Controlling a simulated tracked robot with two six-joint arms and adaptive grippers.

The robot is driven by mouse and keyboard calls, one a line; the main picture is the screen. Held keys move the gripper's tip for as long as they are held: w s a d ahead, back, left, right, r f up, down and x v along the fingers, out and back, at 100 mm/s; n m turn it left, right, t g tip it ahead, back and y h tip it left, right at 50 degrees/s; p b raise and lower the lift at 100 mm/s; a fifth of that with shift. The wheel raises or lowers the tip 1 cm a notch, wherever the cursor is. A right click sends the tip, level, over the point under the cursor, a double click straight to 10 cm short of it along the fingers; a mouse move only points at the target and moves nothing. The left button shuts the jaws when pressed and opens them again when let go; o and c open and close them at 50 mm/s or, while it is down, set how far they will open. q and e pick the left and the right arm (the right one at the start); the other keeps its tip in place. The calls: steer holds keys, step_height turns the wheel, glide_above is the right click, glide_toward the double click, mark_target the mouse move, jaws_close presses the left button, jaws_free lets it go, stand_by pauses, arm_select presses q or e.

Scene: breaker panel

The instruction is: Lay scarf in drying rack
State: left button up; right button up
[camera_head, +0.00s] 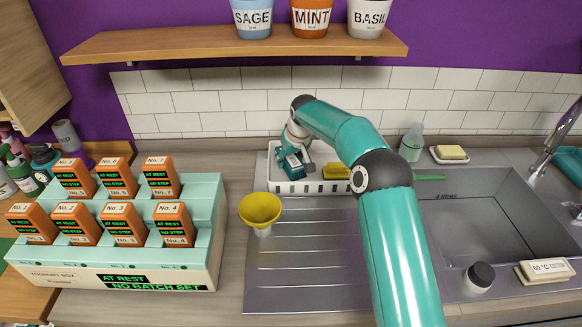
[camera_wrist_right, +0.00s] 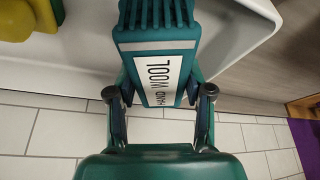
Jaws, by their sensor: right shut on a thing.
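A teal, folded-looking piece with a ribbed end and a white label reading "HAND WOOL" (camera_wrist_right: 158,72) fills the middle of the right wrist view; I take it as the scarf. My right gripper (camera_wrist_right: 158,95) is shut on it, one finger on each side. In the head view the right gripper (camera_head: 293,161) points down over the left part of the white drying rack (camera_head: 312,187), by the tiled wall. The rack's white rim also shows in the wrist view (camera_wrist_right: 238,28). Whether the scarf touches the rack floor cannot be told. My left gripper is not in view.
A yellow and green sponge-like thing (camera_head: 336,171) is in the rack, right of the gripper. A yellow funnel (camera_head: 261,209) stands in front on the ribbed drainboard (camera_head: 300,270). The stepped box with orange blocks (camera_head: 120,240) is left; the sink (camera_head: 470,230) is right.

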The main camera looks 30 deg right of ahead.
step_height(320, 180, down, 3)
steer(key=shift+f, duration=0.1)
steer(key=shift+f, duration=0.1)
steer(key=o, duration=1.2)
steer(key=shift+c, duration=0.2)
steer(key=b+v, duration=0.1)
steer(key=v, duration=1)
steer(key=shift+s+r, duration=0.1)
steer(key=shift+r, duration=0.15)
steer(key=shift+s+r+b, duration=0.15)
steer(key=shift+r+b, duration=0.15)
steer(key=shift+r, duration=0.05)
